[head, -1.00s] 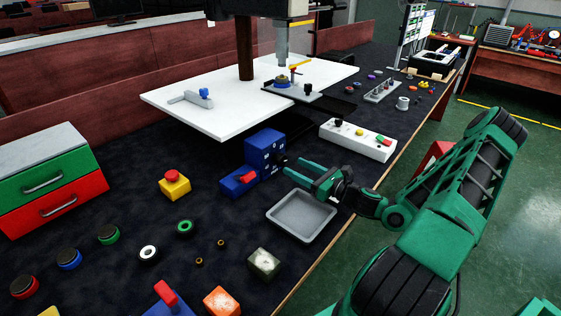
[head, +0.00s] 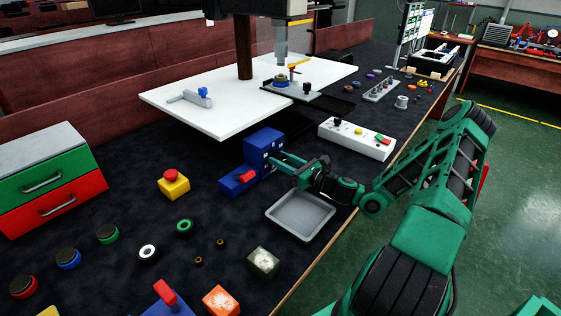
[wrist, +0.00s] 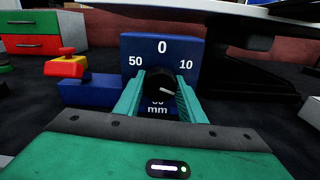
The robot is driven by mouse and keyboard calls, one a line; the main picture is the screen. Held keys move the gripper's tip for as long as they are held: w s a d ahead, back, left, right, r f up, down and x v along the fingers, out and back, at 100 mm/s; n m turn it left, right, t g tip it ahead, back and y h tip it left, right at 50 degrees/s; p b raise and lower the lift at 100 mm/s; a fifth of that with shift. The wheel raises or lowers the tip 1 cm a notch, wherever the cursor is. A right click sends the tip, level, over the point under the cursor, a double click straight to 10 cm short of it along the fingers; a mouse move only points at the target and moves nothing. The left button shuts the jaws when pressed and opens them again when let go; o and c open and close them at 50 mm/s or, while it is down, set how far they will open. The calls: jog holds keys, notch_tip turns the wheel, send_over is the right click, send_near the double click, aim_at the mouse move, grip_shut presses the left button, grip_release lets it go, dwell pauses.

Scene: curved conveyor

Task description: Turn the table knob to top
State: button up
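The blue knob box (head: 262,146) stands on the dark table; its face also shows in the wrist view (wrist: 188,58), with 0 at the top, 50 left, 10 right and a partly covered number below. The black table knob (wrist: 160,82) is at the centre of that face, and its white mark points to the lower right. My gripper (head: 273,160) is at the box's face, its two green fingers (wrist: 160,92) open on either side of the knob. Whether they touch the knob cannot be told. In the head view the fingers hide the knob.
The blue box's base carries a red switch (head: 246,176). A grey tray (head: 290,228) lies below my gripper. A white control panel (head: 357,139) is to the right, and a yellow-and-red button (head: 173,184) to the left. A white board (head: 195,115) stands behind.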

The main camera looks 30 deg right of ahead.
jog(key=shift+w+d+n, duration=0.1)
jog(key=shift+n, duration=2.2)
jog(key=shift+c, duration=0.4)
jog(key=o, duration=1)
jog(key=shift+o, duration=0.2)
jog(key=v, duration=1)
jog(key=shift+s+d+f, duration=0.1)
jog(key=shift+s, duration=0.25)
